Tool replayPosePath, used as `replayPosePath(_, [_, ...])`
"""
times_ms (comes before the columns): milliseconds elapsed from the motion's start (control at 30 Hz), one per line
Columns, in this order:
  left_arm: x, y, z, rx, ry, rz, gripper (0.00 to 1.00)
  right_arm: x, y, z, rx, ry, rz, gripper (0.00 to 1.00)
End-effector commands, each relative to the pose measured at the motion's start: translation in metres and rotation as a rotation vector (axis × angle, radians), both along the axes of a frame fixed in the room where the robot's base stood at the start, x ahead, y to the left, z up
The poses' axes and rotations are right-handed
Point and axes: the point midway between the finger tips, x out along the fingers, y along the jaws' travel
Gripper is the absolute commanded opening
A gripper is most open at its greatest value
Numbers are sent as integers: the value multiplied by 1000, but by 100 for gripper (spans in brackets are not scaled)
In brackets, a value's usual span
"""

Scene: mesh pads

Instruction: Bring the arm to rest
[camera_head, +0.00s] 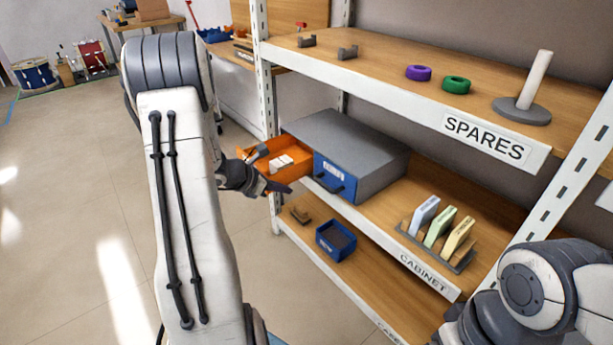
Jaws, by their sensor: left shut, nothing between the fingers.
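My left arm comes up from the bottom of the head view, bends at a large grey joint and reaches down to the left gripper. The left gripper (279,189) is shut and empty. It is in front of an open orange drawer (272,178), which holds small white things. The drawer is at the left of a grey cabinet (362,138) with a blue front drawer. I cannot tell whether the gripper touches the orange drawer. Part of my right arm shows at the lower right, but its gripper is out of view.
The top shelf marked SPARES (487,138) holds a purple ring (418,73), a green ring (456,85) and a grey peg stand (521,111). Coloured plates stand in a rack (437,250). A blue bin (335,241) sits lower. Open floor (80,200) lies at left.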

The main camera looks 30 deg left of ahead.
Motion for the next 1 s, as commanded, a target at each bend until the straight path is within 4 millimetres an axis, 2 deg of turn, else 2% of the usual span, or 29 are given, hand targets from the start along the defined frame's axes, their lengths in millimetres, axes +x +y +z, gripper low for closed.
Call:
replayPosePath(167, [-2,1,2,0,0,0,0,0,0,0,0,0,0,92])
replayPosePath(267, [0,-9,4,14,-2,-38,0,0,0,0,-1,1,0,92])
replayPosePath(367, [4,-45,13,60,-7,-174,0,0,0,0,-1,1,0,92])
replayPosePath(467, [3,-108,27,151,-22,-427,0,0,0,0,0,0,0,92])
replayPosePath(533, [-8,-160,38,233,-44,-655,0,0,0,0,0,0,0,92])
replayPosePath(633, [-38,-231,51,362,-94,-1006,0,0,0,0,0,0,0,92])
replayPosePath(700, [-68,-274,59,461,-142,-1270,0,0,0,0,0,0,0,92])
replayPosePath(800, [-117,-319,68,603,-230,-1638,0,0,0,0,0,0,0,92])
replayPosePath(900, [-167,-345,73,746,-336,-1991,0,0,0,0,0,0,0,92])
replayPosePath(1000, [-205,-355,77,872,-443,-2279,0,0,0,0,0,0,0,92])
